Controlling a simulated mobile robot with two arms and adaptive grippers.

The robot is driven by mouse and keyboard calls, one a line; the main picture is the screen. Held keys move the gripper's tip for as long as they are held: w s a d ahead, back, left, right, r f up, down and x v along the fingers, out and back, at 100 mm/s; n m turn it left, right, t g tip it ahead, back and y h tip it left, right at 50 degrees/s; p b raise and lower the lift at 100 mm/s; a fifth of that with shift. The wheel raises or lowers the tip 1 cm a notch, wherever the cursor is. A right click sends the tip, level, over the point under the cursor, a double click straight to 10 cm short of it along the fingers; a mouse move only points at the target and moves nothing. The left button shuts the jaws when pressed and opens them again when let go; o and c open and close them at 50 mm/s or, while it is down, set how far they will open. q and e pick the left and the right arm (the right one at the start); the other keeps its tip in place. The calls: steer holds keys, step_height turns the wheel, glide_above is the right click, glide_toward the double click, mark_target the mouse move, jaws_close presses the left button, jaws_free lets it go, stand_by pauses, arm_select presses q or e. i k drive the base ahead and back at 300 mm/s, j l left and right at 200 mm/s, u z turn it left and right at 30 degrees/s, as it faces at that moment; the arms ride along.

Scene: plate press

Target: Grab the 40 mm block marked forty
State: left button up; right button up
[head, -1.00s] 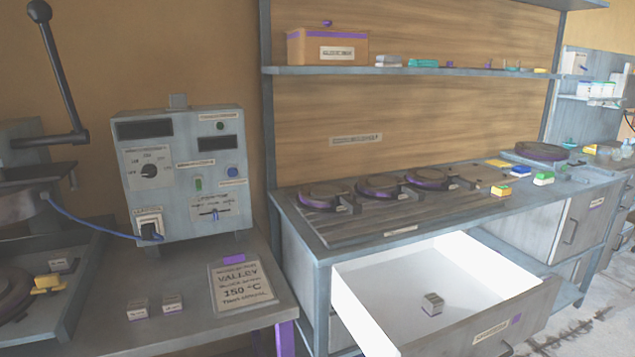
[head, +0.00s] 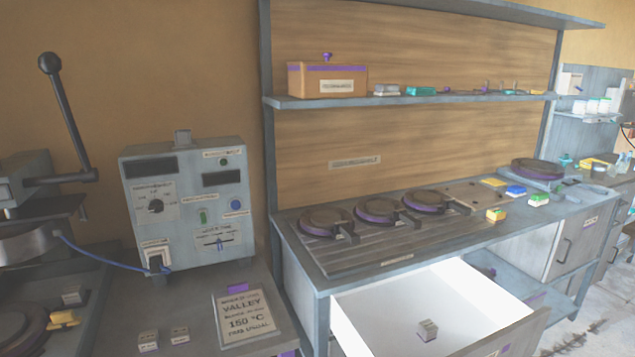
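A small grey metal block (head: 427,329) sits alone on the white floor of the open drawer (head: 368,318); any marking on it is too small to read. Two more small grey blocks, a left one (head: 148,341) and a right one (head: 180,337), stand side by side on the bench in front of the control box. Their labels are also not readable. Another small grey block (head: 73,294) lies by the press at the left. Neither of my grippers is in the head view.
The control box (head: 190,205) and a sign reading VALLEY 150 °C (head: 244,315) are on the left bench. The press with its long lever (head: 66,115) stands far left. Round plates (head: 326,220) lie on the right bench. The drawer juts out in front.

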mark_target(75, 294)
steer(key=u, duration=1.35)
steer(key=z, duration=0.35)
